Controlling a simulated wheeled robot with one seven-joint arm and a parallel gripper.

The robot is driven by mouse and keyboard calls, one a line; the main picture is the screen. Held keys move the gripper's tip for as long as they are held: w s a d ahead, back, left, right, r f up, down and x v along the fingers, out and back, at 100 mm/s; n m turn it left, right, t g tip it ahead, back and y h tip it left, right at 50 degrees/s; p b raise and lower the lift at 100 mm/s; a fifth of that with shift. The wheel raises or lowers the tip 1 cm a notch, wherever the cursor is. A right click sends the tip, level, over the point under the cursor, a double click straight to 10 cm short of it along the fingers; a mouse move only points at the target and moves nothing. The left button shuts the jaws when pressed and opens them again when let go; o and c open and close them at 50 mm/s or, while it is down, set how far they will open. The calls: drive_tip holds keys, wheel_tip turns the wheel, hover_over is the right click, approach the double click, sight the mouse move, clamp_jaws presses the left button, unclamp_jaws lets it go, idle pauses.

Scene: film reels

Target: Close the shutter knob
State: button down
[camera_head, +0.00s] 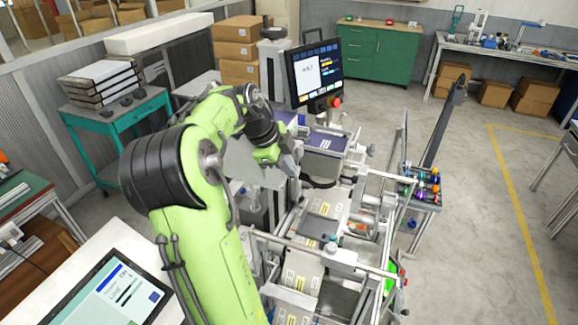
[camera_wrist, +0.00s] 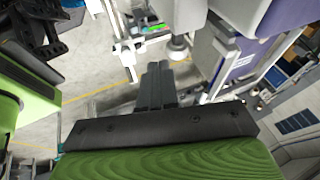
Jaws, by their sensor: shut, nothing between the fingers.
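My gripper (camera_wrist: 158,80) shows in the wrist view with its two dark fingers together and nothing between them. In the head view my gripper (camera_head: 288,164) is at the end of the green arm, beside the upper part of the machine. A round grey knob-like part (camera_wrist: 180,46) sits just beyond and slightly right of the fingertips in the wrist view. It looks apart from the fingers. I cannot tell for sure that it is the shutter knob, or how it is turned. In the head view I cannot make out the shutter knob.
The machine's metal frame (camera_head: 330,243) with rails fills the area right of my arm. A monitor (camera_head: 314,72) stands above it. A purple-and-white housing (camera_wrist: 232,50) is close right of the fingers. A rack of coloured balls (camera_head: 424,186) is at the right. Open floor lies farther right.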

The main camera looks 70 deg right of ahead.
drive_tip(key=shift+d+f, duration=0.3)
drive_tip(key=shift+d, duration=0.25)
